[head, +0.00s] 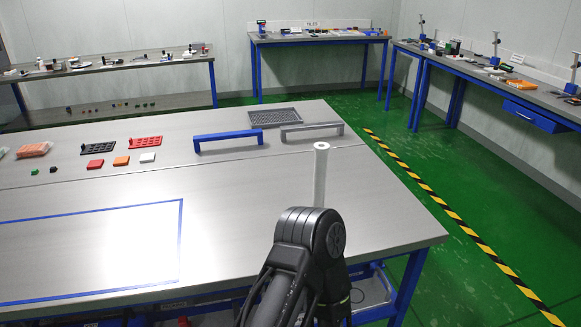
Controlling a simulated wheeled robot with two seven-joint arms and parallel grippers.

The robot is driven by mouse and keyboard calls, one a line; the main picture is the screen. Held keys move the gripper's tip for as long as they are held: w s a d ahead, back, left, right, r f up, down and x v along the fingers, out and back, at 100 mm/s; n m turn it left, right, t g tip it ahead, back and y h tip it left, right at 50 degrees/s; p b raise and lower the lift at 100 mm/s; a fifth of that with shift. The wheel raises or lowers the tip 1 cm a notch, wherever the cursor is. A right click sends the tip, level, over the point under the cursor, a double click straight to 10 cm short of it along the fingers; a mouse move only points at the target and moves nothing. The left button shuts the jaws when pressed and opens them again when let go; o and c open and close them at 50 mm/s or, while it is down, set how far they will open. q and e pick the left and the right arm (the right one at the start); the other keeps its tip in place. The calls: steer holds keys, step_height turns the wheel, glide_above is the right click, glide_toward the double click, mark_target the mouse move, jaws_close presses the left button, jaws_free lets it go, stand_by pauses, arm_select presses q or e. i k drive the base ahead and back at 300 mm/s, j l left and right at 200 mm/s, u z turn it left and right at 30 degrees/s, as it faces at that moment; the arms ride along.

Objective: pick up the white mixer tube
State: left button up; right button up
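The white mixer tube (320,178) shows in the head view, upright, right of centre over the front part of the grey table (230,225). Its round top end is clear, but its lower part is hidden behind a black joint of my own arm. I cannot tell whether the tube stands on the table or is held. That arm comes up from the bottom of the picture, and no gripper fingers show on it. Neither my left gripper nor my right gripper is in view.
Behind the tube are a blue bridge-shaped bar (228,138), a grey one (312,130) and a dark tray (274,117). Red and black racks and small coloured blocks lie at the left. A blue-taped rectangle (181,235) on the table is empty.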

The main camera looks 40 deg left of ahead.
mark_target(321, 149)
steer(key=i+l+u, duration=0.65)
steer(key=l, duration=0.2)
